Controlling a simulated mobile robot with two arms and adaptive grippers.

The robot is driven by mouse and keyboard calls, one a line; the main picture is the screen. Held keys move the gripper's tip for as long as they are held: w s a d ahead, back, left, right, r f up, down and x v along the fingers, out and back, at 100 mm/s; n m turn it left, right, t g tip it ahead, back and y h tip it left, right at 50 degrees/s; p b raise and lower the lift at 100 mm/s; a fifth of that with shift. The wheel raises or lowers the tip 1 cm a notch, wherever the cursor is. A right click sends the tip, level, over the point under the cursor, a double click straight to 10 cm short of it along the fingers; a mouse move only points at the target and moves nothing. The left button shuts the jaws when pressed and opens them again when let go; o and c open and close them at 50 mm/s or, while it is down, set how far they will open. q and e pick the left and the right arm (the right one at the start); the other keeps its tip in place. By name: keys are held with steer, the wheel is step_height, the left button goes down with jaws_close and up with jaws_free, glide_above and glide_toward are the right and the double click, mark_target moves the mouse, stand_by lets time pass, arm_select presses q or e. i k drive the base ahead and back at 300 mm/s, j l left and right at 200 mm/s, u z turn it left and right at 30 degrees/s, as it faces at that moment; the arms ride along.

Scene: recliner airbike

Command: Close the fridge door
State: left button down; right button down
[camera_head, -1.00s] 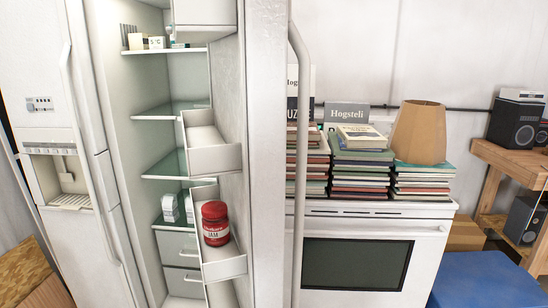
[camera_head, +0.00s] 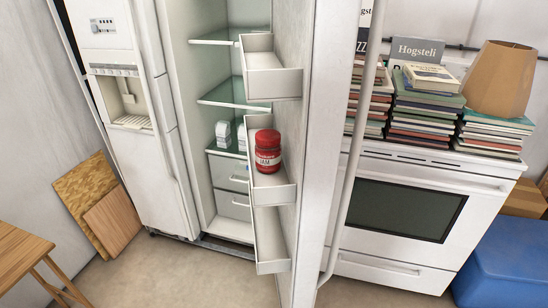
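A white double-door fridge stands left of centre. Its right-hand fridge door (camera_head: 328,130) is wide open and sticks out toward me, with a long vertical handle (camera_head: 354,130) on its right, outer side. Door bins line its inner side, and a red jam jar (camera_head: 267,151) sits in one of them. The open fridge interior (camera_head: 225,70) shows glass shelves and drawers. The left-hand door (camera_head: 130,100), with a water dispenser, looks shut. Neither of my grippers is in view.
A white oven (camera_head: 410,205) stands right of the open door, with stacked books (camera_head: 430,110) and a lampshade (camera_head: 505,80) on top. A blue box (camera_head: 505,262) is at the far right. Wooden boards (camera_head: 88,195) and a wooden table (camera_head: 18,258) are at the left. Floor (camera_head: 180,275) shows in front.

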mark_target(304, 67)
steer(key=i+l+u, duration=0.25)
steer(key=l, duration=0.2)
steer(key=l+u, duration=0.25)
steer(key=l, duration=0.2)
steer(key=l+u, duration=0.25)
steer(key=l, duration=1.15)
steer(key=i, duration=0.05)
